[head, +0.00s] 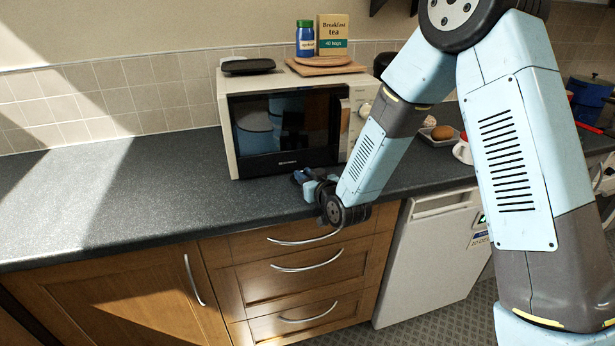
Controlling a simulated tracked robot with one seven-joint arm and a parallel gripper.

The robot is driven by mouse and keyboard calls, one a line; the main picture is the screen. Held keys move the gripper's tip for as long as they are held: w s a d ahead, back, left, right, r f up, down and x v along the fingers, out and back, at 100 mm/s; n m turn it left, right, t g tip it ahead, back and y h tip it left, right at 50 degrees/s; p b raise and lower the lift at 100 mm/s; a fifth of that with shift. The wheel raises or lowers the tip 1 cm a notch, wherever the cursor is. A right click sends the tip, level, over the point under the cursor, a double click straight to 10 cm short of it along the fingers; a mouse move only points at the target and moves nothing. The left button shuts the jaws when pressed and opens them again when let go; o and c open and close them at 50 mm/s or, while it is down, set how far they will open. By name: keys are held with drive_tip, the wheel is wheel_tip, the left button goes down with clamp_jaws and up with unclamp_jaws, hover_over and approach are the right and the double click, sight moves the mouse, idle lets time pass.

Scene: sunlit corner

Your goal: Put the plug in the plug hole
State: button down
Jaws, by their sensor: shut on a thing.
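My gripper (302,179) is low over the dark worktop, just in front of the microwave's lower right part. It is small in the view and partly covered by my own wrist. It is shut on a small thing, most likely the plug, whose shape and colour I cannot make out. No sink or plug hole can be made out in this view.
The dark worktop (130,200) is clear to the left. A microwave (290,128) stands behind my gripper, with a board (328,67), a blue jar (305,40) and a tea box (333,30) on top. A tray of food (437,137) lies right. Wooden drawers (300,285) are below.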

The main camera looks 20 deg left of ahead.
drive_tip(key=c, duration=1)
unclamp_jaws()
drive_tip(key=shift+f, duration=0.1)
drive_tip(key=shift+d, duration=0.1)
